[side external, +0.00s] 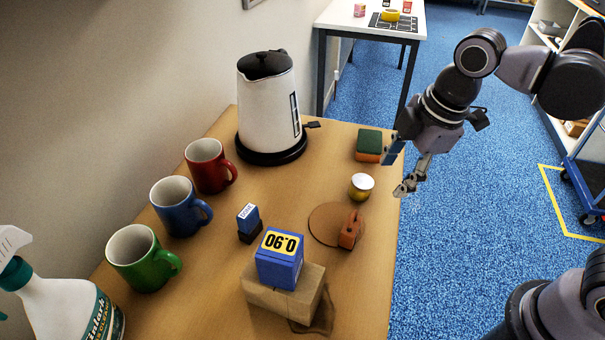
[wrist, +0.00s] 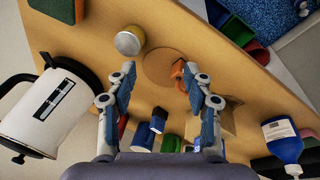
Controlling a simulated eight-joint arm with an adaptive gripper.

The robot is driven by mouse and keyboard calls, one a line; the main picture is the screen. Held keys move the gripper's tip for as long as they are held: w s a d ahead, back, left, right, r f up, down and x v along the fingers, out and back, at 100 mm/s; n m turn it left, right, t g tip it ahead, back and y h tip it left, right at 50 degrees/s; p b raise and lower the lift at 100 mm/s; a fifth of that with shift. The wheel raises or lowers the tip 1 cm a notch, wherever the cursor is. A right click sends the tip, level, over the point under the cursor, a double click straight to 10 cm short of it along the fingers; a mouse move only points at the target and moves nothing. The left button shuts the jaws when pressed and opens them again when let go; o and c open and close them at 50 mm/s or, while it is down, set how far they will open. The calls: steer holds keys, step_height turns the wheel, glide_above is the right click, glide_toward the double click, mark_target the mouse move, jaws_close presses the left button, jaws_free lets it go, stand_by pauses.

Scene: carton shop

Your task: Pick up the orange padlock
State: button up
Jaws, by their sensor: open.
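The orange padlock (side external: 349,231) sits at the right edge of a flat round brown disc (side external: 325,222) near the table's right edge. In the wrist view the padlock (wrist: 178,70) shows beside the tip of the right-hand finger, partly overlapping the disc (wrist: 158,62). My gripper (side external: 398,170) is open and empty. In the side view it hangs above the table's right edge, up and to the right of the padlock and apart from it. In the wrist view its two fingers (wrist: 158,76) are spread wide, with the disc between and beyond the tips.
A yellow tin with a pale lid (side external: 361,187) and a green-and-orange sponge (side external: 368,145) stand behind the padlock. A kettle (side external: 266,110), mugs (side external: 207,165) and a spray bottle (side external: 65,305) stand left.

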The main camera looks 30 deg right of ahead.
mark_target(352, 223)
steer(key=a+n+g, duration=0.1)
steer(key=a+n, duration=0.2)
steer(key=a+n+g, duration=0.1)
steer(key=a+n, duration=0.2)
steer(key=n, duration=0.1)
steer(key=s+a+n+h, duration=0.1)
steer(key=a+n, duration=0.2)
steer(key=shift+s+a+r+g, duration=0.1)
steer(key=shift+a+r+g, duration=0.15)
steer(key=shift+g, duration=0.15)
steer(key=shift+f, duration=2.75)
steer(key=shift+w+d+f, duration=0.15)
steer(key=shift+f, duration=1.15)
steer(key=shift+w+d+f, duration=0.1)
steer(key=shift+w+f, duration=0.05)
steer(key=shift+f, duration=1.15)
steer(key=shift+c, duration=0.3)
jaws_close()
